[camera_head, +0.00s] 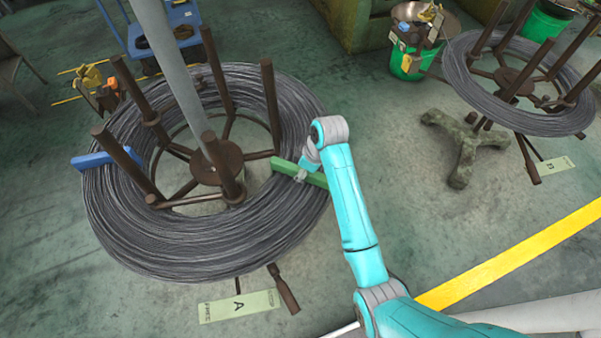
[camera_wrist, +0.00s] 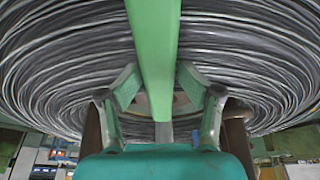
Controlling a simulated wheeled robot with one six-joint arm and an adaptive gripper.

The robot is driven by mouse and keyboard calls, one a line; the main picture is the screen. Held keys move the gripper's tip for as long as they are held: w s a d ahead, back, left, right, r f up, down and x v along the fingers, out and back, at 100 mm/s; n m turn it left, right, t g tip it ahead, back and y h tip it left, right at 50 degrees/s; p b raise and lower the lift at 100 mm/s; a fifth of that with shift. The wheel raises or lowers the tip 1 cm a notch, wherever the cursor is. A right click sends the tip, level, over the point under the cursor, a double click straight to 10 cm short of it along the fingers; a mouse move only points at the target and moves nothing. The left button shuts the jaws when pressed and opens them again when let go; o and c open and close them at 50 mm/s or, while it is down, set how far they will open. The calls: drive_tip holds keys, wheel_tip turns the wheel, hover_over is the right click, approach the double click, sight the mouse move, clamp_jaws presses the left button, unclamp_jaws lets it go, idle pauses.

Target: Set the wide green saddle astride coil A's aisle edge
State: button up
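The wide green saddle (camera_head: 299,173) is a flat-sided bar lying across the right, aisle-side part of coil A (camera_head: 200,260), a large ring of dark wire. In the wrist view the green saddle (camera_wrist: 154,45) runs down the middle, with wire on both sides. The paper tag marked A (camera_head: 239,306) lies on the floor in front of the coil.
A blue saddle (camera_head: 106,158) sits across coil A's left side. Brown posts (camera_head: 271,105) stand up inside the coil, close to my gripper. A second coil (camera_head: 460,75) and a green bucket (camera_head: 405,62) are at upper right. A yellow floor line (camera_head: 520,255) crosses the lower right.

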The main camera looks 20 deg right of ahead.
drive_tip(key=v, duration=0.9)
drive_tip(key=shift+r, duration=0.2)
